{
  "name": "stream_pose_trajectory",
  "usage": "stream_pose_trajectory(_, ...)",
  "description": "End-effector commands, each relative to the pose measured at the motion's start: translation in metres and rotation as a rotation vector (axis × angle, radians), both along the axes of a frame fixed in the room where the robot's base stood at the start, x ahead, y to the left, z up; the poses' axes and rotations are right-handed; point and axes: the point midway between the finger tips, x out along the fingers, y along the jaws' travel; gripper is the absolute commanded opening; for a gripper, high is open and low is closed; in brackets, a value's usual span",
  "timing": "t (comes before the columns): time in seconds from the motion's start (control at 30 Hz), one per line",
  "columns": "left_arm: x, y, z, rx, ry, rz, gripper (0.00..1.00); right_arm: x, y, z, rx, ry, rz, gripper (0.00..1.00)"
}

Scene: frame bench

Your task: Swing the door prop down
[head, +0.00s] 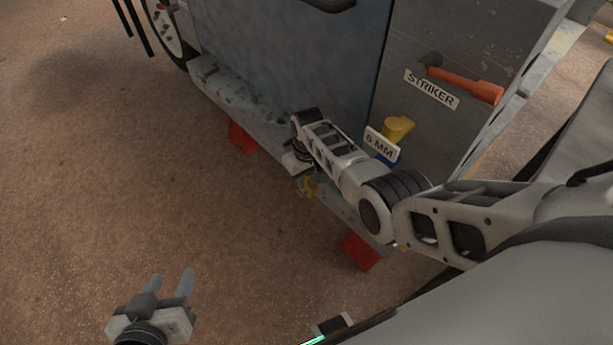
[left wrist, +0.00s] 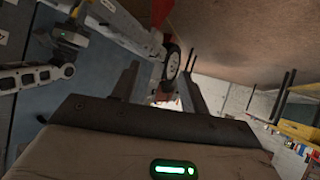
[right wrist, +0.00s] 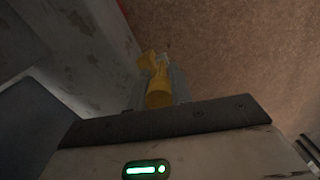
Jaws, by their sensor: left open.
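A small yellow part (head: 309,186), which looks like the door prop, is at the lower edge of the grey cabinet (head: 240,95). My right gripper (head: 305,180) is at this part, mostly hidden under its own wrist in the head view. In the right wrist view the yellow part (right wrist: 158,92) lies between the two fingers, which sit close along both its sides and look shut on it. Its far end shows beyond the fingertips. My left gripper (head: 172,280) is open and empty, low over the brown floor, well apart from the cabinet.
Red blocks (head: 242,138) (head: 359,251) sit under the cabinet's lower edge. A 6 MM label (head: 381,145) stands by another yellow item (head: 397,128). The floor at left is clear.

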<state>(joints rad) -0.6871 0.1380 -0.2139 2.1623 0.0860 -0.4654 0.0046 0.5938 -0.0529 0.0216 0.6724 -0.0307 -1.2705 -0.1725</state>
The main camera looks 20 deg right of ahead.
Motion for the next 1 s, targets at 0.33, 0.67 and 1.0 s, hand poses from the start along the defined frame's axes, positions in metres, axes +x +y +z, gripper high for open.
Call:
stream_pose_trajectory(0.33,-0.005,0.004,0.018,0.040,0.023,-0.004,0.45,-0.013,-0.004,0.003,0.042,-0.103,-0.002,0.00)
stream_pose_trajectory(0.67,-0.005,0.008,0.013,0.087,0.040,-0.018,0.45,-0.021,-0.007,-0.007,0.088,-0.236,-0.001,0.00)
stream_pose_trajectory(1.0,-0.005,0.009,0.012,0.092,0.037,-0.023,0.45,-0.021,-0.007,-0.008,0.086,-0.233,-0.002,0.43)
